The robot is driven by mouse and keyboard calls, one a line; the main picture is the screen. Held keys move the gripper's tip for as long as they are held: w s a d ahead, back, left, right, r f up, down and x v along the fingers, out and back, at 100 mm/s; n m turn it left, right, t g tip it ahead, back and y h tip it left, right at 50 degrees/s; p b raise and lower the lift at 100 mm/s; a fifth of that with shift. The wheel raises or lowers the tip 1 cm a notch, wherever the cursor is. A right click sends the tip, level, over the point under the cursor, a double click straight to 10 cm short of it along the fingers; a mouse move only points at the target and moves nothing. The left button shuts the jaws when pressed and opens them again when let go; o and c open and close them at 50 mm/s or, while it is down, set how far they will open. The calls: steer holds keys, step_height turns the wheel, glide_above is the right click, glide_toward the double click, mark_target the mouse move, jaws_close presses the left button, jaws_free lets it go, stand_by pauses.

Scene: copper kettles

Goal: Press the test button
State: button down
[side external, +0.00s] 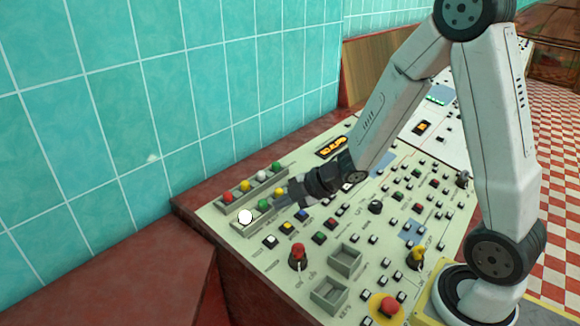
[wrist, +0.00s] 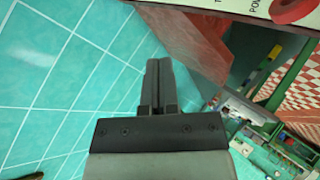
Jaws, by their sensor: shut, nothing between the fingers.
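A pale control panel (side external: 222,208) carries many buttons. A row of square buttons near its left edge holds a white button (side external: 270,241), a yellow button (side external: 286,227) and a blue button (side external: 302,214). Their small labels are too blurred to read surely, so I cannot tell which is the test button. My gripper (side external: 281,202) is shut and empty, low over the panel near the round coloured caps, above the blue button in the picture. Contact with the panel cannot be told. The wrist view shows the shut fingers (wrist: 158,64) against tiles and the red-brown panel surround.
Two trays hold round caps, including a red one (side external: 228,197) and a large white one (side external: 245,216). A red-topped lever (side external: 298,252), two grey bins (side external: 345,260) and a red mushroom button (side external: 389,306) stand nearer. A turquoise tiled wall (side external: 110,110) rises behind.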

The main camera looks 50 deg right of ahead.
mark_target(276, 240)
steer(key=shift+a+n+y, duration=0.3)
steer(key=shift+n+y, duration=0.1)
steer(key=shift+n, duration=0.1)
steer(key=shift+f, duration=0.15)
steer(key=shift+w+f, duration=0.25)
steer(key=shift+f, duration=1.15)
steer(key=shift+w+f, duration=0.3)
steer(key=shift+f, duration=1.1)
steer(key=shift+w+f, duration=0.25)
steer(key=shift+f, duration=1.15)
steer(key=shift+w+f, duration=0.15)
steer(key=shift+f, duration=0.6)
steer(key=shift+r, duration=0.15)
stand_by(0.3)
steer(key=shift+r, duration=0.6)
steer(key=shift+r, duration=0.1)
steer(key=shift+s+r, duration=0.2)
steer(key=shift+r, duration=0.6)
steer(key=shift+s+r, duration=0.25)
steer(key=shift+r, duration=0.5)
steer(key=shift+s+r, duration=0.2)
steer(key=shift+r, duration=0.6)
